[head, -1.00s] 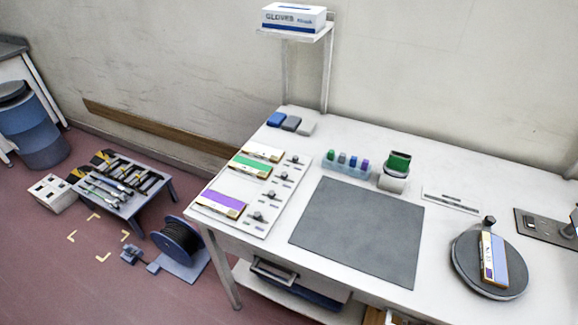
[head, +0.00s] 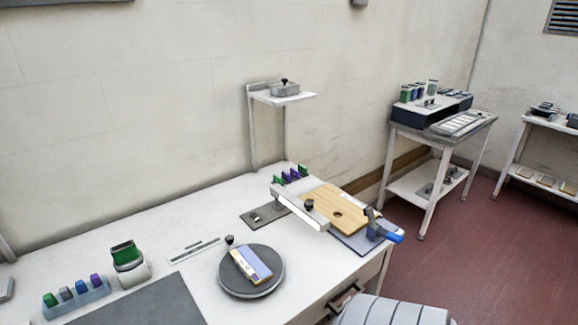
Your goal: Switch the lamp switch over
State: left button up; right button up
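Neither of my grippers is in view.
A dark turntable (head: 236,286) holds a blue and cream block (head: 251,265). A wooden board (head: 337,208) and a blue-handled tool (head: 385,233) are at the right end. A grey ribbed object (head: 390,312) stands before the bench.

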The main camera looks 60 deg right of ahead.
aim_at(254, 216)
jog(key=z, duration=1.8)
